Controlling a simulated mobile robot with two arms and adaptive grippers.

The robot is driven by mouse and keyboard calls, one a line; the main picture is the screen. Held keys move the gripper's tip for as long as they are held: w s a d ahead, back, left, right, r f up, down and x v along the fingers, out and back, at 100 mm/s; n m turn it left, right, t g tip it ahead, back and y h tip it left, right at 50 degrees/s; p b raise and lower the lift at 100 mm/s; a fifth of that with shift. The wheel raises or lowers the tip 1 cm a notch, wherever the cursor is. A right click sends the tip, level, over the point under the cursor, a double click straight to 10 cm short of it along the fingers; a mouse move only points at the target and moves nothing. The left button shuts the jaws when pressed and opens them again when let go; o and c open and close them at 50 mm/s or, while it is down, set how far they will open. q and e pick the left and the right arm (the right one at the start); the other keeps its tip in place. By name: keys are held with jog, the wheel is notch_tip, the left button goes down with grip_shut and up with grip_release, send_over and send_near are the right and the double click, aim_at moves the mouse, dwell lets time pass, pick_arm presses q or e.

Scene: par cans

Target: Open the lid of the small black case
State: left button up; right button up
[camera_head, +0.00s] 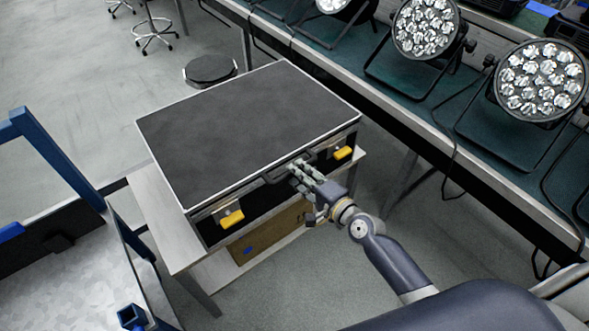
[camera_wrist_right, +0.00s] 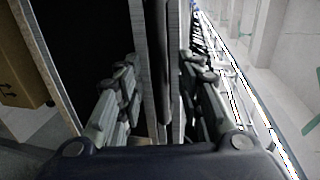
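The small black case (camera_head: 245,125) lies on a light table with its lid down. It has a dark top, metal edge trim and two yellow latches, one at the left (camera_head: 231,219) and one at the right (camera_head: 343,153) of its front. My right gripper (camera_head: 297,170) is at the middle of the front edge, by the handle. In the right wrist view its fingers (camera_wrist_right: 160,75) stand apart on either side of the metal trim and dark handle (camera_wrist_right: 163,70). Whether they touch is unclear. My left gripper is out of view.
The light table (camera_head: 160,222) has a lower shelf with a brown cardboard box (camera_head: 262,242). Stage lights (camera_head: 541,80) stand on a long bench at the right. A round black stool (camera_head: 210,68) is behind the case. A blue-framed structure (camera_head: 60,160) is at the left.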

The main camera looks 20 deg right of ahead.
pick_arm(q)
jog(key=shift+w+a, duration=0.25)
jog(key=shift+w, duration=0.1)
pick_arm(e)
jog(key=shift+x, duration=1.4)
jog(key=shift+c, duration=0.3)
grip_shut()
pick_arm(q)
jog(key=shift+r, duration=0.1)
pick_arm(e)
jog(key=shift+r, duration=0.1)
